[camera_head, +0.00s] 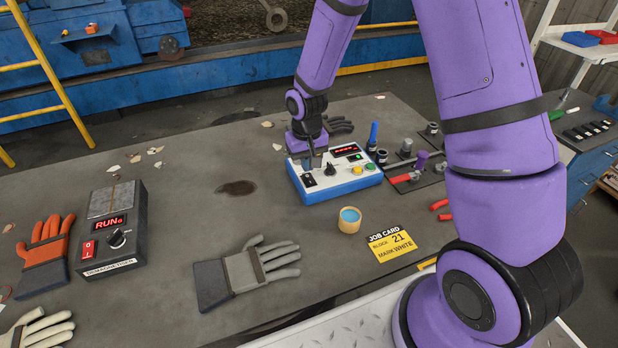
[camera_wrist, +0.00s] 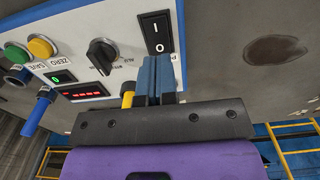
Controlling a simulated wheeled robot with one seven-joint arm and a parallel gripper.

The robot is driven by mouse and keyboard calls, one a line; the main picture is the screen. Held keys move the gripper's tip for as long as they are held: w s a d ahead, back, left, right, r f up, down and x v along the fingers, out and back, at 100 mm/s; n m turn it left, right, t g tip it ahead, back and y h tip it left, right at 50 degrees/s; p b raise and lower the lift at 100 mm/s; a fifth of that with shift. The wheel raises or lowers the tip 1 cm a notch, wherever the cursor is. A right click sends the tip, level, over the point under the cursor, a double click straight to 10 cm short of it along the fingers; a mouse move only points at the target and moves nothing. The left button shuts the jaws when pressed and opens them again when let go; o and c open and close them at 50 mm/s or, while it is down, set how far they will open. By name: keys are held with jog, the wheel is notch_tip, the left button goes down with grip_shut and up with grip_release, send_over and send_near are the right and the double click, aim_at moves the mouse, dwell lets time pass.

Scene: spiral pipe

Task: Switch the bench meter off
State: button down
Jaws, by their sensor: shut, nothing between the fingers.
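The bench meter (camera_head: 345,186) is a blue box with a white sloped panel, on the table's far middle. Its red display (camera_head: 346,150) is lit; it also shows in the wrist view (camera_wrist: 79,95). The black rocker switch (camera_wrist: 157,32), marked I and O, sits at the panel's edge beside a black knob (camera_wrist: 102,55). Which side of the rocker is pressed I cannot tell. My gripper (camera_head: 312,162) is over the panel's left part. In the wrist view, its blue fingers (camera_wrist: 154,75) are shut and empty, near the switch's O end. Contact is unclear.
A demagnetiser box (camera_head: 112,230) with a lit RUN display and red switch stands at left. Gloves (camera_head: 248,272), a small cup (camera_head: 349,220) and a job card (camera_head: 391,244) lie in front. Tools and pipe pieces crowd the meter's right. The table left of the meter is mostly clear.

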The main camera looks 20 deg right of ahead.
jog(key=shift+f, duration=1.3)
dwell(1.0)
jog(key=shift+r, duration=3.55)
jog(key=shift+r, duration=0.15)
notch_tip(320, 180, up, 11)
jog(key=t, duration=0.1)
send_over(307, 175)
jog(key=s+d, duration=0.2)
jog(key=s, duration=0.2)
jog(key=s+d+r+t, duration=0.3)
jog(key=s+d+r, duration=0.1)
jog(key=s+r, duration=0.95)
jog(key=s+r+t, duration=0.1)
jog(key=s+r, duration=0.3)
jog(key=s, duration=0.5)
jog(key=shift+s+d, duration=0.3)
jog(key=shift+d, duration=0.15)
jog(key=shift+r, duration=0.1)
